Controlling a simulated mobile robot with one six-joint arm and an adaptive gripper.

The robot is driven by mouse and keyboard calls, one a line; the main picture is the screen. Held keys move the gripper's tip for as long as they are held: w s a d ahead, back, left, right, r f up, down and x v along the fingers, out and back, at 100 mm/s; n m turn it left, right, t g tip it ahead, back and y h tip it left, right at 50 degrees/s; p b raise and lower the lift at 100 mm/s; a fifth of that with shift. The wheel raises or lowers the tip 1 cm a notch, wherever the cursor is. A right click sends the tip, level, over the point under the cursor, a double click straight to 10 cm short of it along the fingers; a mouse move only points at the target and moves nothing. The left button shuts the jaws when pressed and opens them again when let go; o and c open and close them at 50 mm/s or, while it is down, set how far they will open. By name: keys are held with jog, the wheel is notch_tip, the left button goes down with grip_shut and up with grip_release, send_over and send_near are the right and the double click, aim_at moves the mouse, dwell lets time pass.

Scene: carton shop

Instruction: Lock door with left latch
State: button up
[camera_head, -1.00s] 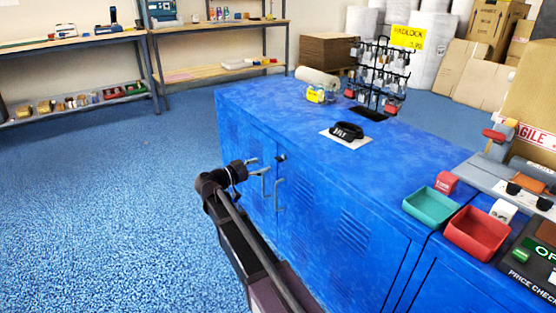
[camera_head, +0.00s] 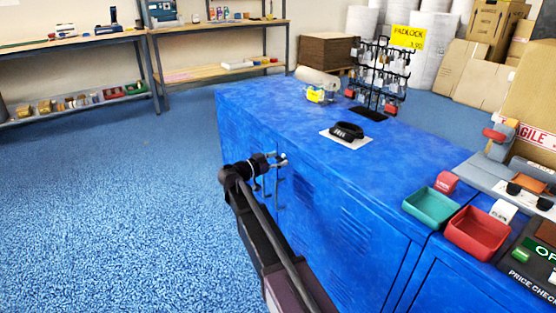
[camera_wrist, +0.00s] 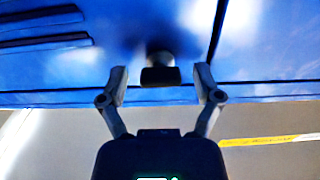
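A dark latch knob (camera_wrist: 160,72) stands out from the blue cabinet's door face in the wrist view, close to a door seam and the cabinet's edge. My gripper (camera_wrist: 161,86) is open, with one finger on each side of the knob and visible gaps between. In the head view my gripper (camera_head: 283,160) is at the upper part of the blue cabinet's (camera_head: 300,110) doors, and the latch there is hidden behind it. A metal door handle (camera_head: 278,190) hangs just below. The doors look shut. Whether the fingers touch the door face is unclear.
On the cabinet top stand a padlock rack (camera_head: 380,75), a black ring-shaped item (camera_head: 346,131) on a white card, and green (camera_head: 431,207) and red (camera_head: 477,233) trays. Shelves (camera_head: 75,42) stand at the back left. The blue floor (camera_head: 110,200) left of the cabinet is open.

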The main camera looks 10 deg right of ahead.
grip_shut()
jog(key=c, duration=1.1)
grip_release()
jog(key=shift+a, duration=0.1)
jog(key=shift+n, duration=0.3)
grip_shut()
jog(key=n, duration=0.8)
jog(key=shift+n, duration=0.3)
jog(key=n, duration=0.4)
jog(key=shift+d+f, duration=0.1)
jog(key=shift+d, duration=0.1)
jog(key=n, duration=0.4)
jog(key=shift+n, duration=0.3)
